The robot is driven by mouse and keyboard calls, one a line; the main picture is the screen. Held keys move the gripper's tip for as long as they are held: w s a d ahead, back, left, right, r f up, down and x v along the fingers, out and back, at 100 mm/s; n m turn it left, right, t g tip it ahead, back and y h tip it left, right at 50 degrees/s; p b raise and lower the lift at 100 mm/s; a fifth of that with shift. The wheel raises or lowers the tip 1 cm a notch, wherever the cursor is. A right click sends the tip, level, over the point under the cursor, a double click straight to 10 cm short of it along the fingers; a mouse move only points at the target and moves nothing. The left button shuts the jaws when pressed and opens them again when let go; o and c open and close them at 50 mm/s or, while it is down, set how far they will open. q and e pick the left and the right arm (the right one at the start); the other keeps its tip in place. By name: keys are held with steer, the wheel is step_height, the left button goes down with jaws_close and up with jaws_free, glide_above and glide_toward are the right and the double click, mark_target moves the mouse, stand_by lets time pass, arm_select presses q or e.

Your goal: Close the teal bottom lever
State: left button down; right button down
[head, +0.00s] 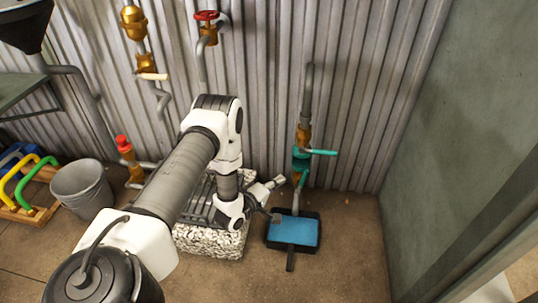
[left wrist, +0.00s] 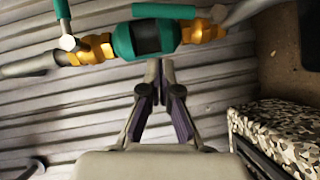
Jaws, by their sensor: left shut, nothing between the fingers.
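The teal valve body (head: 300,164) sits on a vertical pipe with brass fittings against the corrugated wall. Its upper teal lever (head: 322,152) sticks out to the right. The teal bottom lever (head: 300,181) shows below the body, running roughly along the pipe. In the left wrist view the bottom lever (left wrist: 163,11) lies beside the valve body (left wrist: 146,38), and the upper lever (left wrist: 62,10) stands at the upper left. My left gripper (head: 280,181) is shut and empty, just left of the pipe; its fingertips (left wrist: 160,66) are close to the valve body. Contact cannot be told. My right gripper is out of view.
A blue tray (head: 293,232) lies on the floor below the valve. A pebbled planter box (head: 215,243) stands under my left arm. A grey bucket (head: 82,188) is at left. A red-handled pipe (head: 207,16) and a plain wall (head: 450,130) flank the valve.

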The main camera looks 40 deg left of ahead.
mark_target(304, 178)
arm_select(q)
steer(key=w+d+b, duration=0.1)
steer(key=w+d, duration=0.1)
steer(key=w, duration=0.1)
steer(key=w+d+f+b, duration=0.1)
steer(key=shift+w+b, duration=0.35)
steer(key=shift+w, duration=0.05)
steer(key=shift+w+d+m+p, duration=0.2)
steer(key=shift+m+p, duration=0.1)
steer(key=shift+p, duration=0.1)
